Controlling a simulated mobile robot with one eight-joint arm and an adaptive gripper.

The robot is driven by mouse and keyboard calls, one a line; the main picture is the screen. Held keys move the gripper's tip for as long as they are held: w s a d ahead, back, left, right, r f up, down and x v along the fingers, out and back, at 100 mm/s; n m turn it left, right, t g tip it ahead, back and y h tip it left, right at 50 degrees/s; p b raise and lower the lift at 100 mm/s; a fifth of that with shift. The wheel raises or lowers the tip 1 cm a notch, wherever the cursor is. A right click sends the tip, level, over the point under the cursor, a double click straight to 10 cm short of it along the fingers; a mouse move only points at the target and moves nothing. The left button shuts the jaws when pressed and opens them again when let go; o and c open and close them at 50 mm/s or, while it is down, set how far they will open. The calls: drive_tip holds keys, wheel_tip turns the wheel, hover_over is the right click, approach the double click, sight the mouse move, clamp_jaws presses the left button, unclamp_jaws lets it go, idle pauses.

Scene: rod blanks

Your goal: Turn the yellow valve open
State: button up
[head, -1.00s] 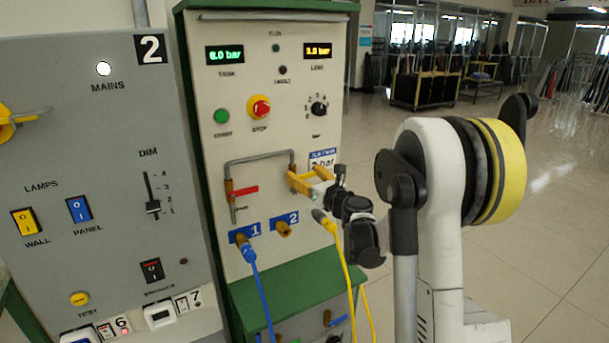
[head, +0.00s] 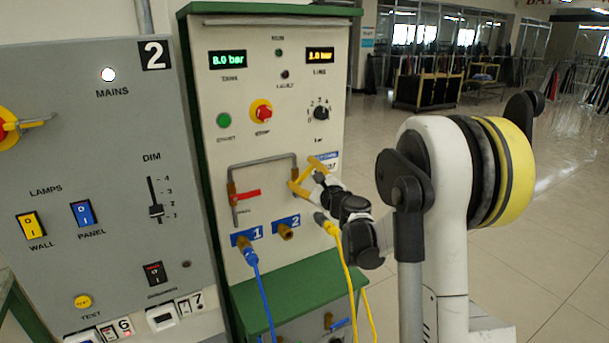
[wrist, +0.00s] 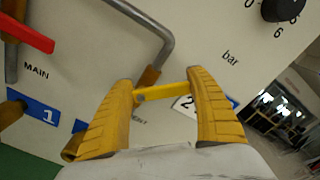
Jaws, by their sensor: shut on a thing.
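My gripper (head: 312,176) is at the right end of the grey pipe (head: 262,160) on the cream panel. Its two yellow fingers also show in the wrist view (wrist: 164,82). They are shut on the yellow valve handle (wrist: 164,92), a short flat bar spanning the gap between them. The bar lies nearly level in the wrist view, rising slightly to the right. In the head view I cannot clearly tell the handle from the yellow fingers.
A red valve handle (head: 247,194) sits on the pipe's left leg. Below are ports 1 and 2, with a blue hose (head: 259,290) at 1. A yellow hose (head: 345,265) hangs beside my gripper. A grey switch panel (head: 100,190) stands left; open floor lies right.

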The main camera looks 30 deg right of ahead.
drive_tip(key=n, duration=0.2)
drive_tip(key=a+n, duration=0.1)
drive_tip(key=n, duration=0.1)
drive_tip(key=shift+a+r+n, duration=0.1)
drive_tip(key=shift+r+n, duration=0.05)
drive_tip(key=shift+n, duration=0.15)
drive_tip(key=shift+a+n, duration=0.3)
drive_tip(key=shift+n, duration=0.9)
drive_tip(key=shift+a+n, duration=0.25)
drive_tip(key=shift+n, duration=0.95)
drive_tip(key=o, duration=1.2)
drive_tip(key=shift+s, duration=0.1)
drive_tip(key=s, duration=1.2)
drive_tip(key=shift+d, duration=0.2)
